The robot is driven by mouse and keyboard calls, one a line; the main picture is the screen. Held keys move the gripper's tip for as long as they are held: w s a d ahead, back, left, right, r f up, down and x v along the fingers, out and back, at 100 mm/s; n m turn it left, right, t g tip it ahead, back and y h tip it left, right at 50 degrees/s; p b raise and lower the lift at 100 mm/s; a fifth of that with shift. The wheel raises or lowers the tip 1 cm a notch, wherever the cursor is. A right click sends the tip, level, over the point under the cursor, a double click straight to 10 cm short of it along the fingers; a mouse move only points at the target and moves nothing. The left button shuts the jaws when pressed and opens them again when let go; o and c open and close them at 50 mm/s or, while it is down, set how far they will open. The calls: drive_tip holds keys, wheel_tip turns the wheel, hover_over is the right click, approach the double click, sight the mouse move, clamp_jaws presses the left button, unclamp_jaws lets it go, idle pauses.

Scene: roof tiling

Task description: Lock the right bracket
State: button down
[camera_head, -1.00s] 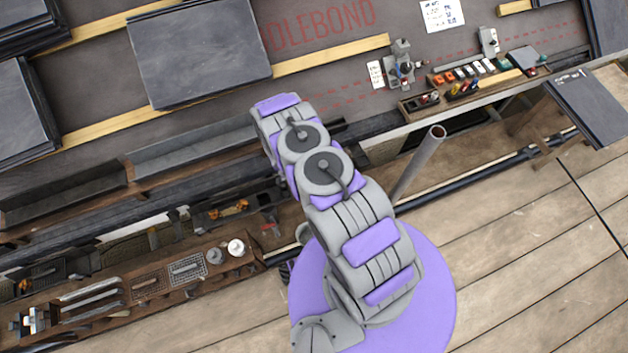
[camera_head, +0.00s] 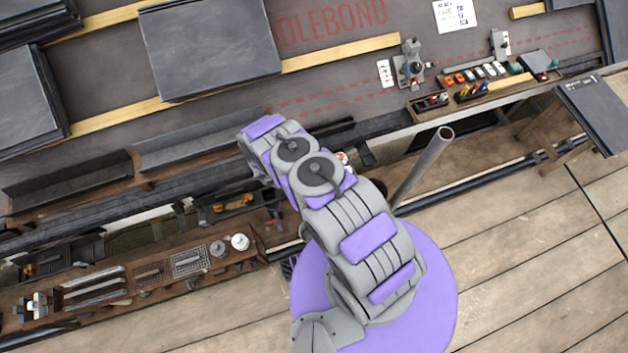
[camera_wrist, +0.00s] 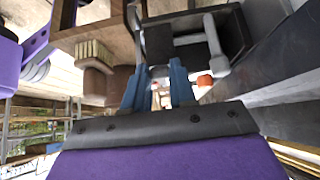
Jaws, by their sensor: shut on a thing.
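My gripper (camera_wrist: 158,72) shows in the wrist view with its two blue fingers close together at a grey handle-like bar (camera_wrist: 192,70). The fingers are shut on this bar. The bar joins upright grey arms, one of them ending in a rounded knob (camera_wrist: 210,20). A dark bracket-like frame (camera_wrist: 233,32) stands just behind it. An orange-red tip (camera_wrist: 205,81) shows right of the fingers. Whether the bracket is locked cannot be told. In the head view my arm hides the gripper and the bracket near the roof's lower edge.
In the head view a grey gutter length (camera_head: 205,142) lies left of my arm. A wooden tool rack (camera_head: 130,283) stands at the lower left. A grey upright pipe (camera_head: 425,165) rises right of the arm. Slate tiles (camera_head: 210,45) lie above. The plank floor at lower right is clear.

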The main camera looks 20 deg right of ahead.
drive_tip(key=c, duration=0.9)
unclamp_jaws()
drive_tip(key=shift+w, duration=0.1)
drive_tip(key=p+v, duration=0.4)
drive_tip(key=v, duration=1.3)
drive_tip(key=shift+a, duration=0.15)
